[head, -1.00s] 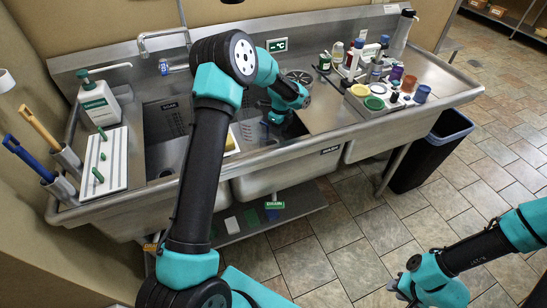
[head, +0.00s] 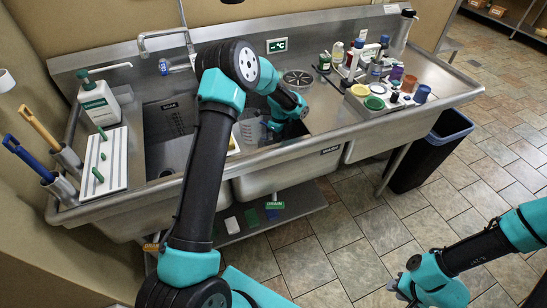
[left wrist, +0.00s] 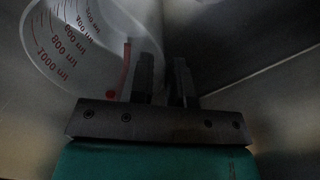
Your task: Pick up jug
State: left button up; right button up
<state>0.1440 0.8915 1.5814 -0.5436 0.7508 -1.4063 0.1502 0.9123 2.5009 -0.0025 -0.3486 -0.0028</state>
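The jug (head: 251,131) is a translucent white measuring jug in the sink basin, partly hidden behind my left arm. In the left wrist view the jug (left wrist: 75,50) fills the upper left, with red millilitre markings on its wall. My left gripper (head: 270,128) is down in the basin at the jug's right side. In the left wrist view its two dark fingers (left wrist: 164,78) stand a small gap apart, with a pale edge of the jug at the gap. I cannot tell whether they grip it. My right gripper (head: 398,287) is low over the floor, away from the sink; its opening is unclear.
A white soap bottle (head: 99,103) and a striped board (head: 103,160) stand on the left counter. Several bottles and coloured cups crowd the right counter. The basin walls are close around my left gripper. A dark bin (head: 425,160) stands right of the sink.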

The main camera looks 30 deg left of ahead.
pick_arm(q)
grip_shut()
jog(key=shift+r, duration=0.15)
notch_tip(320, 180, up, 28)
dwell(0.7)
jog(key=shift+d, duration=0.1)
dwell(0.6)
